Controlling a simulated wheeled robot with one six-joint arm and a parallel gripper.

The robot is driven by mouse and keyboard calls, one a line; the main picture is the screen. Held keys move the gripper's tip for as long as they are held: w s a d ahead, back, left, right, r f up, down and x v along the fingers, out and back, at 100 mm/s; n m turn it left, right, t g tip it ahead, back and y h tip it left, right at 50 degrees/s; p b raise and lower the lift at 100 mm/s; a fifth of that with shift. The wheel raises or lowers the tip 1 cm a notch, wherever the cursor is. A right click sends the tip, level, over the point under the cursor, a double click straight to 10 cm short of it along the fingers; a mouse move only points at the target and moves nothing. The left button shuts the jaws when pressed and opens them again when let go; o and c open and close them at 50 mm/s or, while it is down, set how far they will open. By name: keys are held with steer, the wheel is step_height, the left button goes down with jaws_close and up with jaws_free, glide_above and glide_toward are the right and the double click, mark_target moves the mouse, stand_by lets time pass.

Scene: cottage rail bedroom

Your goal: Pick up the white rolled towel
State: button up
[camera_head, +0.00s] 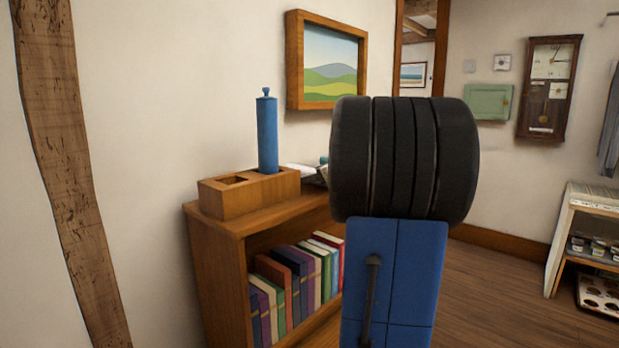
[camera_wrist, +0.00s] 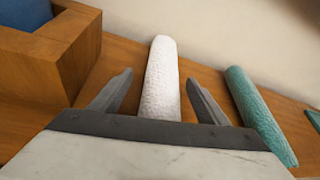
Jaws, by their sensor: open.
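The white rolled towel (camera_wrist: 161,85) lies on the wooden shelf top in the wrist view, its long side running away from me. My gripper (camera_wrist: 159,78) is open, with one finger on each side of the towel. A gap shows between the towel and each finger, wider on the left. The near end of the towel is hidden behind the gripper's body. In the head view my own arm hides most of this spot. A small pale patch shows beside the arm there, but I cannot tell whether it is the towel.
A teal rolled towel (camera_wrist: 258,112) lies right of my gripper. A wooden box (camera_head: 250,192) holding a blue cylinder (camera_head: 267,133) stands to the left on the bookcase (camera_head: 214,217). The wall is close behind. A framed picture (camera_head: 327,63) hangs above.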

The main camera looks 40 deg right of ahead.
steer(key=c, duration=1.2)
